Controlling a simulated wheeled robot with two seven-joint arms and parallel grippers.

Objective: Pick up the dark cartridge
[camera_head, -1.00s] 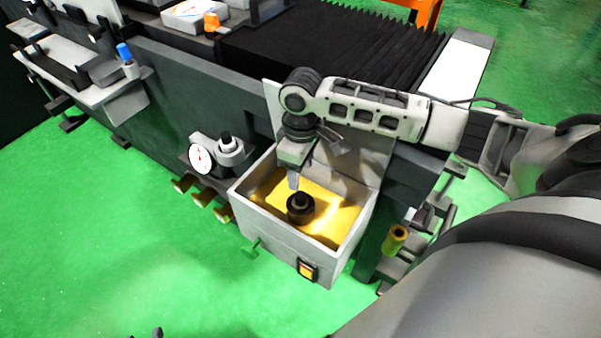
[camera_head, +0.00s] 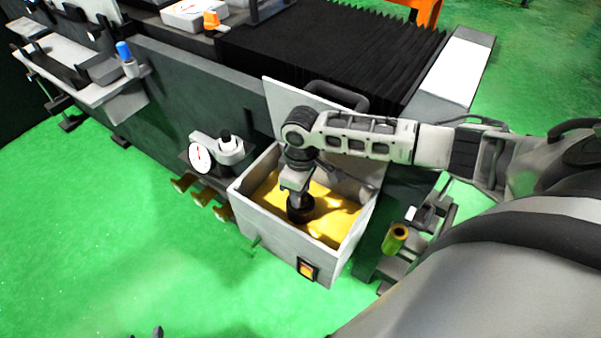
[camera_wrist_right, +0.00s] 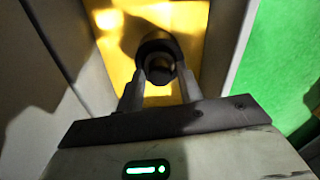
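The dark cartridge (camera_head: 299,212) stands upright on the yellow floor of a grey open box (camera_head: 285,246). Its round body and narrower top knob (camera_wrist_right: 158,68) show in the right wrist view. My right gripper (camera_head: 296,194) points down into the box, over the cartridge. In the right wrist view its two fingers (camera_wrist_right: 160,78) stand apart on either side of the knob, and no firm grip shows. In the head view the gripper hides the cartridge's top. Small dark tips at the bottom edge may be my left gripper (camera_head: 147,334), mostly cut off.
The box walls stand close around my right gripper, with a raised lid (camera_head: 285,101) behind. A dial gauge (camera_head: 200,158) and brass knobs (camera_head: 197,199) are left of the box. A yellow-green cylinder (camera_head: 395,238) is at its right. Green floor lies open in front.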

